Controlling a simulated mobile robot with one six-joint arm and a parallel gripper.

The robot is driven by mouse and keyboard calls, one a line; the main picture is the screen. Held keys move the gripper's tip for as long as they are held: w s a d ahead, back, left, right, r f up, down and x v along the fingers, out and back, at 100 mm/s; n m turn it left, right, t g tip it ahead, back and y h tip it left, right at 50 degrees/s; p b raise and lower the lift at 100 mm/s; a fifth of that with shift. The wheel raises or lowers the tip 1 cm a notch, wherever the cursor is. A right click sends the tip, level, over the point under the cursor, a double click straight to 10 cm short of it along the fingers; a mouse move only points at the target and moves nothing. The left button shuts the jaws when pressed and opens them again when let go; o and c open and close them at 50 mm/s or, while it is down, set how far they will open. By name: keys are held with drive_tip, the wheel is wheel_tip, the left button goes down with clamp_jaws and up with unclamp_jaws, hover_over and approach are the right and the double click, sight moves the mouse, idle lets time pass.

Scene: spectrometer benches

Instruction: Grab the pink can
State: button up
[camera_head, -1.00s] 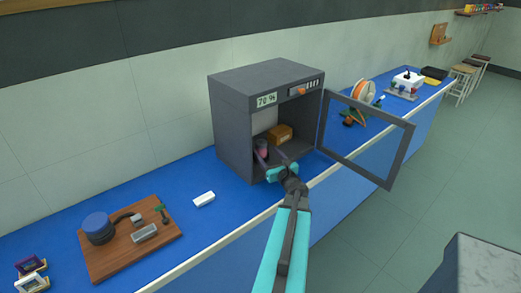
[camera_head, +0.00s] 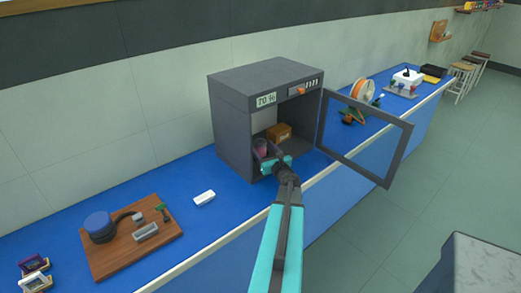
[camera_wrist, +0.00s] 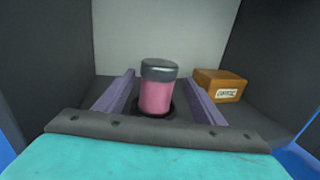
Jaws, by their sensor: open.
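The pink can (camera_wrist: 156,97) has a dark grey lid and stands upright inside the open grey cabinet (camera_head: 232,127). In the wrist view it is between the two purple fingers of my gripper (camera_wrist: 162,92), with a gap visible on each side. My gripper is open and reaches into the cabinet from the front. In the head view the can (camera_head: 261,146) shows small at the left inside the cabinet, next to my gripper (camera_head: 266,154).
A brown box (camera_wrist: 220,85) sits right of the can; it also shows in the head view (camera_head: 279,132). The cabinet's door (camera_head: 395,165) is swung open to the right. A white block (camera_head: 204,198) and a wooden board (camera_head: 130,238) lie on the blue bench outside.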

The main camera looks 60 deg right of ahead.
drive_tip(key=shift+r+p+x, duration=0.15)
drive_tip(key=shift+p+x, duration=0.35)
drive_tip(key=shift+x, duration=0.25)
drive_tip(key=shift+r+p+x, duration=0.1)
drive_tip(key=shift+p+x, duration=0.4)
drive_tip(key=shift+x, duration=0.25)
drive_tip(key=shift+p+x, duration=0.4)
drive_tip(key=shift+x, duration=0.65)
drive_tip(key=shift+a+f, duration=0.1)
drive_tip(key=shift+a, duration=0.1)
drive_tip(key=c, duration=1.2)
drive_tip(key=shift+c, duration=0.2)
drive_tip(key=shift+r+b, duration=0.95)
drive_tip(key=shift+r, duration=0.75)
drive_tip(key=s+d+b, duration=0.1)
drive_tip(key=s+b, duration=0.1)
drive_tip(key=s, duration=0.5)
drive_tip(key=s+d+r+b, duration=0.1)
drive_tip(key=s+b, duration=0.1)
drive_tip(key=s, duration=0.6)
drive_tip(key=shift+s+d+r, duration=0.3)
drive_tip(key=shift+s+d, duration=0.05)
